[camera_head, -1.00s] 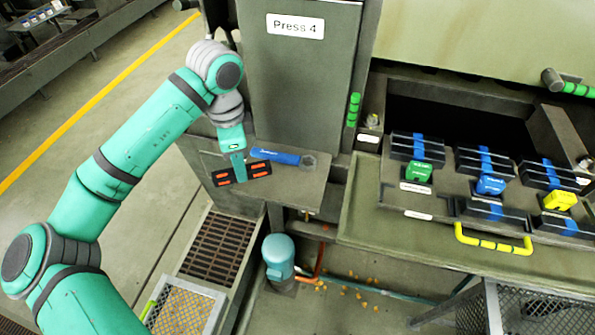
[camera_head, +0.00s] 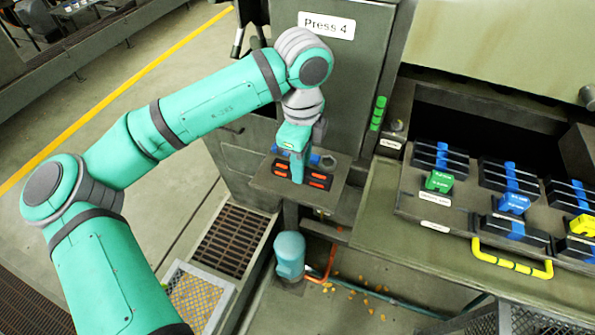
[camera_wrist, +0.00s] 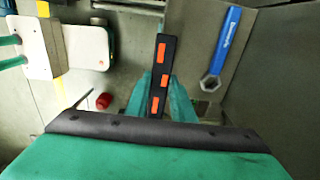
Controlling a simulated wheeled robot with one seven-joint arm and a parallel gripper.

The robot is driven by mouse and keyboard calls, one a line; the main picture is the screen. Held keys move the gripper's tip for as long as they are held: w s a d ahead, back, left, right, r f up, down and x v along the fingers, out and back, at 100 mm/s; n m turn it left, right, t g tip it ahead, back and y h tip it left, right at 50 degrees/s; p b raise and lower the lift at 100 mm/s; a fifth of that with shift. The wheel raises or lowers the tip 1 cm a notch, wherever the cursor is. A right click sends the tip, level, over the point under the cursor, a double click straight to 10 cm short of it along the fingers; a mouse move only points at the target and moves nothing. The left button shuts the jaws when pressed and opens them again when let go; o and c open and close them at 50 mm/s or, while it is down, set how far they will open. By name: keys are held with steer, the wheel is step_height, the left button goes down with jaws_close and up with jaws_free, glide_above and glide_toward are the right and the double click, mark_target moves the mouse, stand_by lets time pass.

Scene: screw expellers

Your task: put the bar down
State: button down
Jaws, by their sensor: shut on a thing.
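The bar (camera_head: 318,179) is black with orange marks and shows on both sides of my gripper (camera_head: 297,178) in the head view. My gripper is shut on the bar near its middle, over the small grey shelf (camera_head: 264,183) below the Press 4 panel. Whether the bar touches the shelf I cannot tell. In the wrist view the bar (camera_wrist: 162,52) points away from me, its near end between the green fingers (camera_wrist: 158,105). The fingertips are partly hidden behind the bar there.
A blue wrench (camera_wrist: 222,45) lies on the shelf right of the bar; my gripper partly hides it in the head view. To the right is a bench with black blocks and green (camera_head: 439,181), blue (camera_head: 514,203) and yellow tags. A blue-grey motor (camera_head: 290,254) stands below the shelf.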

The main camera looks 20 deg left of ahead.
steer(key=w+f, duration=0.1)
steer(key=w+a+f, duration=0.1)
steer(key=f, duration=0.1)
steer(key=w+a+f, duration=0.1)
steer(key=w+f, duration=0.1)
steer(key=shift+a+f, duration=0.25)
steer(key=shift+w+a+f, duration=0.1)
steer(key=shift+w+f, duration=0.05)
steer(key=shift+f, duration=0.75)
steer(key=shift+w+a+f, duration=0.1)
steer(key=shift+w+f, duration=0.05)
steer(key=shift+f, duration=0.75)
steer(key=shift+d+f, duration=0.1)
steer(key=shift+f, duration=0.1)
steer(key=c, duration=1.5)
jaws_free()
steer(key=shift+c, duration=0.2)
step_height(320, 180, up, 12)
steer(key=shift+r, duration=0.2)
